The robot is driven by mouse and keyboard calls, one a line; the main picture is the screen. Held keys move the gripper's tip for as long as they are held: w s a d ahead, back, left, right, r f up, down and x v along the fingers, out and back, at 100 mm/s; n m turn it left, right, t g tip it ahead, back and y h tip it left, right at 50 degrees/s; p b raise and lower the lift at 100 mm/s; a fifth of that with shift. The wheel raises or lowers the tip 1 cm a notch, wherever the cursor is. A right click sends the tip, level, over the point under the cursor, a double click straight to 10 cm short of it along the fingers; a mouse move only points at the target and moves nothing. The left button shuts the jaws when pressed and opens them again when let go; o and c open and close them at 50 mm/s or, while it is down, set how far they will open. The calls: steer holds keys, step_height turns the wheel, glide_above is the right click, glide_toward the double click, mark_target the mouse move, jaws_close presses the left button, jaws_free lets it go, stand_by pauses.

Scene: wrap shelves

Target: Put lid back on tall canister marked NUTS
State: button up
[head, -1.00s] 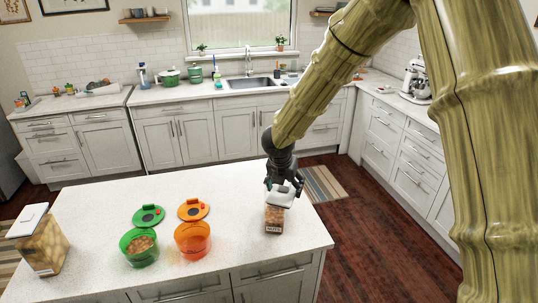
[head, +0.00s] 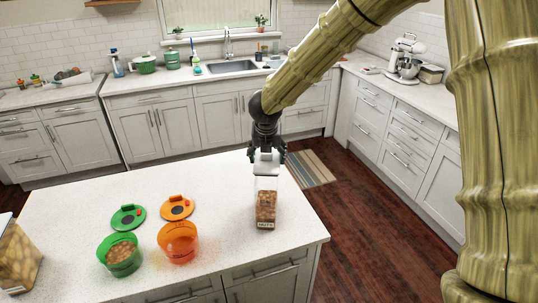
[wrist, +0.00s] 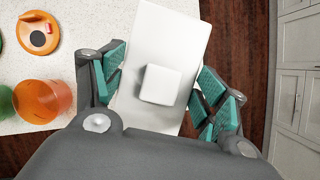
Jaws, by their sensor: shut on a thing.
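The tall clear canister marked NUTS (head: 266,205) stands upright on the island near its right end, partly filled with brown nuts. My gripper (head: 266,156) is right above it, pointing down. It is shut on the white lid (head: 266,168), which is at the canister's mouth; I cannot tell whether the lid touches the rim. In the wrist view the lid (wrist: 174,32) is a white rectangle with a square knob, between the teal finger pads. The lid hides the canister there.
A green canister (head: 122,262) and an orange canister (head: 178,250) stand open on the island, with a green lid (head: 127,217) and an orange lid (head: 177,208) behind them. Another tall canister (head: 18,262) stands at the left edge. The island between is clear.

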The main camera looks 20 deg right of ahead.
steer(key=x, duration=0.2)
steer(key=w+b+x, duration=0.1)
steer(key=x, duration=0.2)
steer(key=shift+a+r+b, duration=0.15)
steer(key=shift+b, duration=0.15)
steer(key=shift+f, duration=0.2)
steer(key=shift+s+f, duration=0.1)
steer(key=shift+s, duration=0.2)
steer(key=shift+s+a, duration=0.1)
steer(key=shift+s, duration=0.5)
steer(key=shift+w+f, duration=0.3)
steer(key=shift+w, duration=0.2)
steer(key=shift+f, duration=0.15)
steer(key=shift+s+r+p, duration=0.15)
steer(key=shift+r+p, duration=0.1)
steer(key=shift+p, duration=0.15)
